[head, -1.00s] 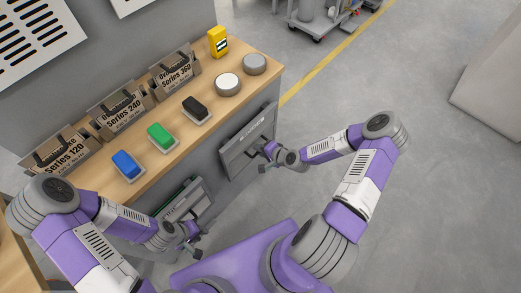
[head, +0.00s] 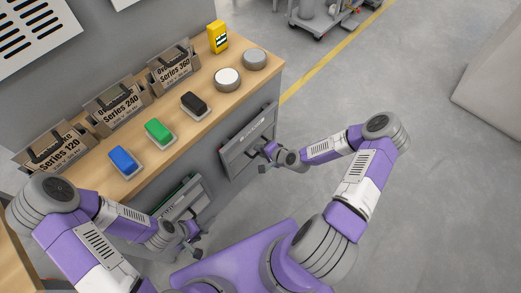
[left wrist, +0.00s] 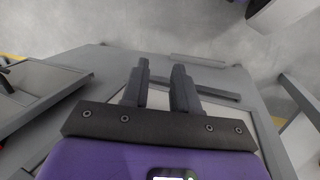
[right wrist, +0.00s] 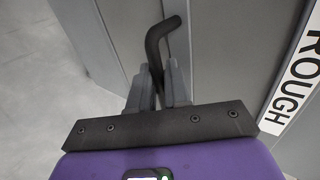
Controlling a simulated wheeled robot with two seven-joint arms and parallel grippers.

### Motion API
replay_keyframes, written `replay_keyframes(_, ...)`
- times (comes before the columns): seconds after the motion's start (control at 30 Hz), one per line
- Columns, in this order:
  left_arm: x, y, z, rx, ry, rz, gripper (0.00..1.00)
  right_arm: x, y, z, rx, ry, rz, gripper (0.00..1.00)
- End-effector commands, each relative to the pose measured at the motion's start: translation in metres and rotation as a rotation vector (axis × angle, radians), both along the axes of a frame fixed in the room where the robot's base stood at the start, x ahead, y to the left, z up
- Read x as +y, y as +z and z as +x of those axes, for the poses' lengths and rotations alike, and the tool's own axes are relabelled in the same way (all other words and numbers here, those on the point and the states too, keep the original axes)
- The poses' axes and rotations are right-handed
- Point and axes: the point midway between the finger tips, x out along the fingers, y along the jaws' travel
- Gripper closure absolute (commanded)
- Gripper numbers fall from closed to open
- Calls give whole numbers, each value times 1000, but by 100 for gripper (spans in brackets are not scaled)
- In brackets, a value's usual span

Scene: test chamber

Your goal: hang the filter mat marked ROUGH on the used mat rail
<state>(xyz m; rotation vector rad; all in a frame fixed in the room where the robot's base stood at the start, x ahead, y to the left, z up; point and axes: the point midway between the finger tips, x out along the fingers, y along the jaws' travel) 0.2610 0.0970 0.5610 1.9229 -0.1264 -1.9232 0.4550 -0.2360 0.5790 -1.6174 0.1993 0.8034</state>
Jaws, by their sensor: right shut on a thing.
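A grey panel (head: 232,158) on the bench's front leans outward near my right gripper (head: 270,153). The right wrist view shows a white label reading ROUGH (right wrist: 296,90) on a grey surface. There my right gripper (right wrist: 160,75) is shut on a dark bent bar (right wrist: 157,42), its upper end curving right. My left gripper (head: 192,243) is beside a second grey panel (head: 185,203) with a green strip at its top. In the left wrist view the left gripper's fingers (left wrist: 160,80) are apart with nothing between them. I cannot make out the used mat rail.
The wooden bench top (head: 190,125) carries blue (head: 122,159), green (head: 158,130) and black (head: 194,103) blocks, round discs (head: 228,78), a yellow device (head: 218,37) and labelled boxes (head: 115,103). Open floor (head: 430,190) lies to the right. A cart (head: 325,18) stands far back.

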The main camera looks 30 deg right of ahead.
Motion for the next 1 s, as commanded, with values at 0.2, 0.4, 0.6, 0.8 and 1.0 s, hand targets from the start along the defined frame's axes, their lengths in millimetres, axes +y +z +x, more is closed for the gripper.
replay_keyframes(0.2,0,-4,0,0,0,0,71,0,-5,0,-1,1,0,77)
replay_keyframes(0.4,0,-4,0,0,0,0,71,0,-5,0,0,-1,-1,53)
replay_keyframes(0.6,0,-3,0,0,0,0,71,-1,-5,-1,2,-1,-1,53)
replay_keyframes(0.8,0,7,0,0,0,0,71,-9,11,-18,3,-3,0,53)
replay_keyframes(1.0,0,19,0,0,0,0,71,-19,32,-43,2,-3,0,53)
